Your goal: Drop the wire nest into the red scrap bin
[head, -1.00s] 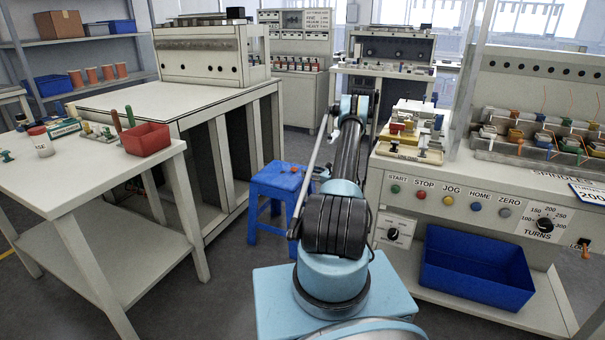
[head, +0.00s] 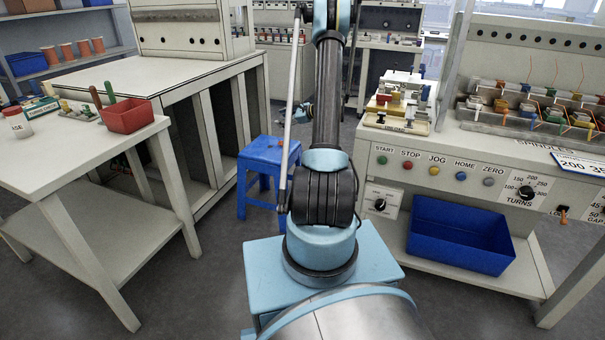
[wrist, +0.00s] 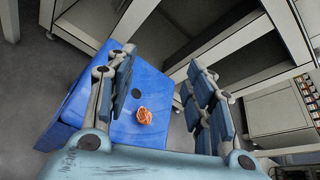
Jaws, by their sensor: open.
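The wire nest (wrist: 144,115) is a small orange tangle lying on the blue stool (wrist: 80,85) in the wrist view. My gripper (wrist: 162,62) is open above the stool, and the nest shows between its spread fingers, apart from them and nearer the left one. In the head view the blue stool (head: 262,158) stands on the floor just left of my arm; the nest is too small to make out surely there. The red scrap bin (head: 127,116) sits on the right end of the left table.
The left table (head: 60,165) also holds a white jar (head: 18,123) and hand tools. Floor is clear left of my base.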

